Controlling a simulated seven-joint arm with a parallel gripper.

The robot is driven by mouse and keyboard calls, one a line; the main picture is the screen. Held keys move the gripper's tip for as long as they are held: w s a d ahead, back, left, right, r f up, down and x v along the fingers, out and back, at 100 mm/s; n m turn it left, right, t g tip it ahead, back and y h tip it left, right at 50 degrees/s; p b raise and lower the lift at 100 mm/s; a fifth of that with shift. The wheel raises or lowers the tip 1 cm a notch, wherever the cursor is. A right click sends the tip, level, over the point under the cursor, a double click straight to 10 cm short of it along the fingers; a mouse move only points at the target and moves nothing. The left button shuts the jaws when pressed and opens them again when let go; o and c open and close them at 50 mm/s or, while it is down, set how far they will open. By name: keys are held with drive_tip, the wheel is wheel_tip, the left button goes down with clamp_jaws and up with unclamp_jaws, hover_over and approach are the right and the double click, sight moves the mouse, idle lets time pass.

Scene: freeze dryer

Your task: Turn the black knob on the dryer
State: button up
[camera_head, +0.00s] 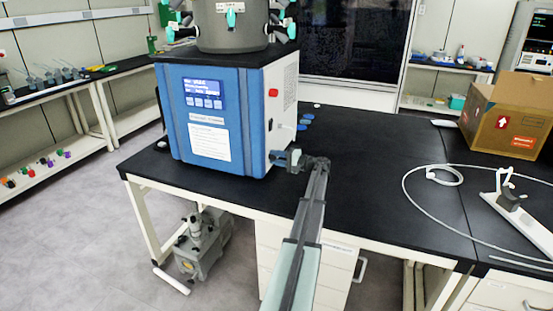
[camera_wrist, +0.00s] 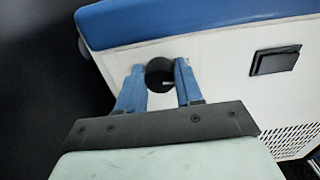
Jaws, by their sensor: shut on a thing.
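The dryer (camera_head: 215,125) is a blue and white box with a screen and a grey drum on top, standing on the black bench. In the wrist view its white side panel (camera_wrist: 220,58) carries the round black knob (camera_wrist: 159,72). My gripper (camera_wrist: 160,80) has its two blue fingers on either side of the knob and is shut on it. In the head view my gripper (camera_head: 276,157) is at the lower right side of the dryer, and the knob itself is hidden or too small to make out there.
A black rectangular socket or switch (camera_wrist: 275,60) and a vent grille (camera_wrist: 297,138) are on the same panel. A red button (camera_head: 273,93) is higher on the dryer's side. A cardboard box (camera_head: 500,125) and a white cable stand at the right; the bench middle (camera_head: 370,150) is clear.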

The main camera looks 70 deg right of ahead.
drive_tip(key=shift+n, duration=1.1)
drive_tip(key=o, duration=1)
drive_tip(key=shift+o, duration=0.2)
drive_tip(key=s, duration=1.4)
drive_tip(key=shift+w, duration=0.1)
